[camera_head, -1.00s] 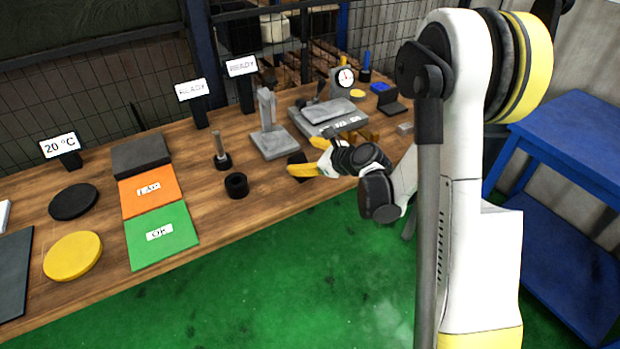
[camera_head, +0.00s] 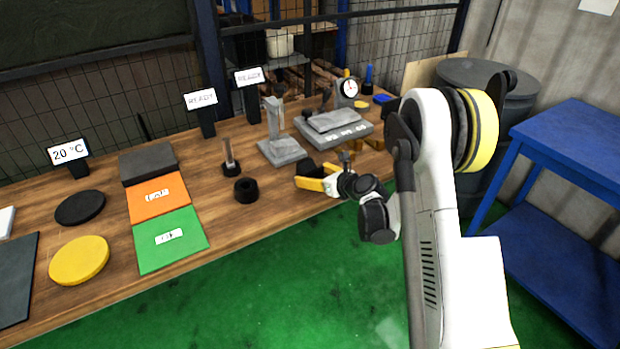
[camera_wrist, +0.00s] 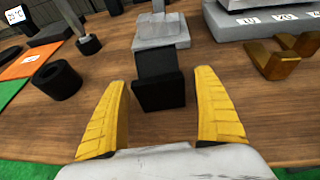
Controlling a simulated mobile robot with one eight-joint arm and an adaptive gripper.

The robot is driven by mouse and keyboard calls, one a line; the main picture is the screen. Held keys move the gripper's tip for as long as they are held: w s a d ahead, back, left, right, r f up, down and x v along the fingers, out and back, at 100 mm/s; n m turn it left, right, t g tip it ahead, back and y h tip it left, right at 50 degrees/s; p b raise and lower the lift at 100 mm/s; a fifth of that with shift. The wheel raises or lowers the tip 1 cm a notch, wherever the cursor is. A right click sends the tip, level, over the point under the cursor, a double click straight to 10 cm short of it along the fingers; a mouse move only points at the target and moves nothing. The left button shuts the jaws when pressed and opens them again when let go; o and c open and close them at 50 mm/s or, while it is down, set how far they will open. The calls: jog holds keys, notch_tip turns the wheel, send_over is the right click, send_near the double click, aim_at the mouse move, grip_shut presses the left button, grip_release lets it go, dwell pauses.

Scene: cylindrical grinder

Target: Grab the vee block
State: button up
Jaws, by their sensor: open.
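A dark block (camera_wrist: 158,94) with an angled upper face sits on the wooden bench; it looks like the vee block, though its groove is not clear. In the wrist view my gripper (camera_wrist: 160,82) is open, with one yellow finger on each side of the block and gaps showing between. In the head view my gripper (camera_head: 313,177) is low over the bench's front edge, and the dark block (camera_head: 307,168) is partly hidden by it. A brass piece with a vee-like notch (camera_wrist: 284,62) lies to the right of the gripper.
A grey stand (camera_wrist: 161,32) is right behind the dark block. A black ring (camera_wrist: 56,81) stands to the left. A grey plate with a numbered front (camera_head: 335,130) lies behind to the right. The orange mat (camera_head: 157,197) and green mat (camera_head: 170,240) lie further left.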

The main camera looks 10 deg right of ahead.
jog(key=shift+x, duration=1.15)
jog(key=shift+s, duration=0.1)
jog(key=c, duration=1.5)
jog(key=shift+r, duration=0.15)
